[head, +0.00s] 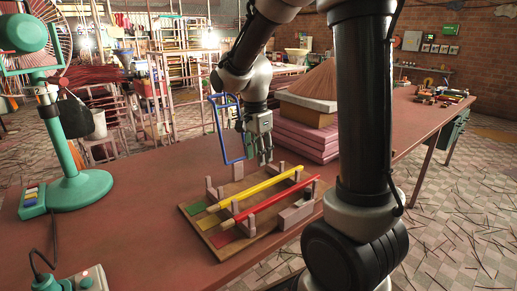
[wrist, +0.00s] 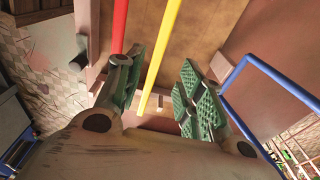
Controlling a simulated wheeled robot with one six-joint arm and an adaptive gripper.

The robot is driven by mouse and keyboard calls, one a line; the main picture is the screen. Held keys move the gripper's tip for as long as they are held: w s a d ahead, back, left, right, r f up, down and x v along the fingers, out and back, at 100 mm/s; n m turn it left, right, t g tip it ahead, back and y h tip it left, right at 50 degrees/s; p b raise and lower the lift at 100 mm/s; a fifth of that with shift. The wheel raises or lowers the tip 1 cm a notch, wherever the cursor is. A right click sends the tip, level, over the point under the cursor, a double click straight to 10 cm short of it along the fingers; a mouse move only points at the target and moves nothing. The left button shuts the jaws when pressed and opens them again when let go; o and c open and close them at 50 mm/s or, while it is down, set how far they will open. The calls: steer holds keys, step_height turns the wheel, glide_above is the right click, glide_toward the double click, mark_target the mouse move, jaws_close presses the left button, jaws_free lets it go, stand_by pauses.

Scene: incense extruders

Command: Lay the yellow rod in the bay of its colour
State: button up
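The yellow rod (head: 255,189) lies raised on short posts over a wooden board (head: 262,232) on the table, with the red rod (head: 270,204) beside it on the near side. At the board's left end are a green patch (head: 195,208), a yellow patch (head: 206,222) and a red patch (head: 221,239). My gripper (head: 264,158) is above the far side of the board, pointing down. In the wrist view my gripper (wrist: 158,92) is open, and the yellow rod (wrist: 160,57) runs into the gap between its green pads. The red rod (wrist: 119,25) passes by the left finger. I see no contact with the yellow rod.
A blue frame (head: 220,130) stands close beside my gripper; it also shows in the wrist view (wrist: 235,118). A stack of pink blocks (head: 302,137) is behind the board. A green fan (head: 80,187) stands at the left. Bare table lies left of the board.

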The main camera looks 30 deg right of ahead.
steer(key=s+r+n+t, duration=0.1)
steer(key=s+r+n, duration=0.2)
steer(key=s+n, duration=0.2)
steer(key=s+d+r+n+t, duration=0.1)
steer(key=s+r+n, duration=0.2)
steer(key=s+n, duration=0.2)
steer(key=s+d+r+n+t+y, duration=0.1)
steer(key=s+r+n, duration=0.2)
steer(key=s, duration=0.7)
steer(key=n, duration=0.2)
steer(key=shift+s+d+r+n+t, duration=0.15)
steer(key=shift+r+n+t, duration=0.25)
